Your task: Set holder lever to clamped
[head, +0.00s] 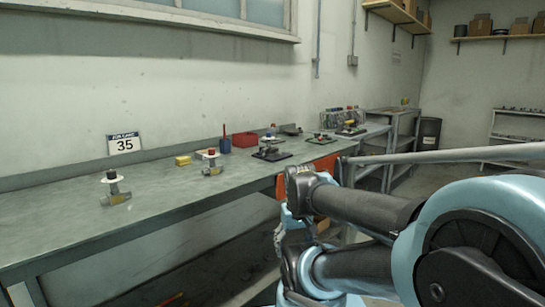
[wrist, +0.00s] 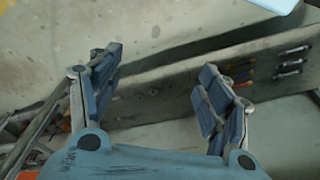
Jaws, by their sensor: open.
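My gripper (wrist: 160,62) shows in the wrist view with its two blue-padded fingers spread wide and nothing between them. In the head view my arm reaches in from the right, and I cannot make out the fingers. My gripper is not seen touching anything.
The long grey bench (head: 60,222) runs along the wall. It carries two valve bodies (head: 115,195) (head: 211,168), a yellow block (head: 183,160), a red bin (head: 245,138) and a blue-handled tool (head: 225,143). The near left bench top is mostly clear. Hand tools (wrist: 290,67) show in the wrist view.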

